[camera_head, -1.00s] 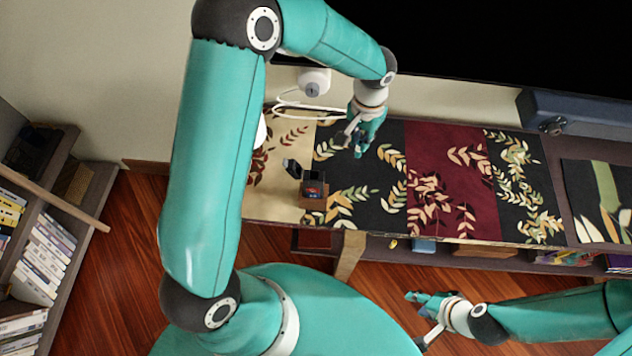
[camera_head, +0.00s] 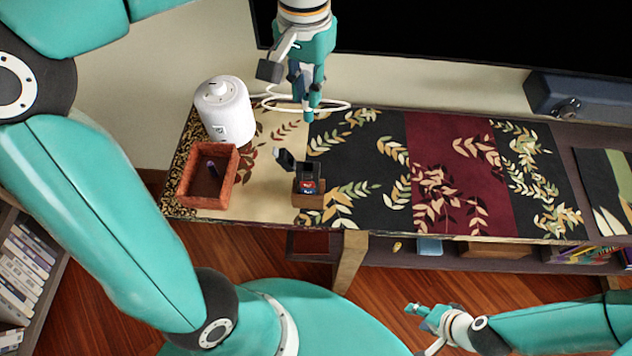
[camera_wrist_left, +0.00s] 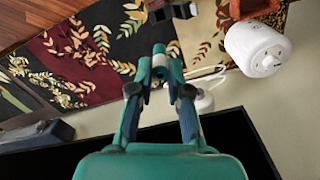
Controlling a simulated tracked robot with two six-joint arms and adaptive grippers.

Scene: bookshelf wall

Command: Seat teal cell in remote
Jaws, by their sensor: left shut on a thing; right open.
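The remote (camera_head: 308,184) is a small dark case with a red and blue patch. It rests on a wooden block (camera_head: 308,201) on the patterned runner, its dark flap (camera_head: 285,160) standing open on the left. My left gripper (camera_head: 309,98) is above the back of the runner, behind and higher than the remote. It is shut on the teal cell (camera_wrist_left: 160,72), which shows between the fingertips in the left wrist view; its colour blends with the fingers. My right gripper (camera_head: 424,319) is open and empty, low at the front, away from the runner.
A red-brown tray (camera_head: 189,202) with a small dark purple item stands left of the remote. A white cylinder (camera_head: 226,110) stands behind the tray, with a white cable beside it. A blue-grey box (camera_head: 580,99) is at back right. The runner's middle is clear.

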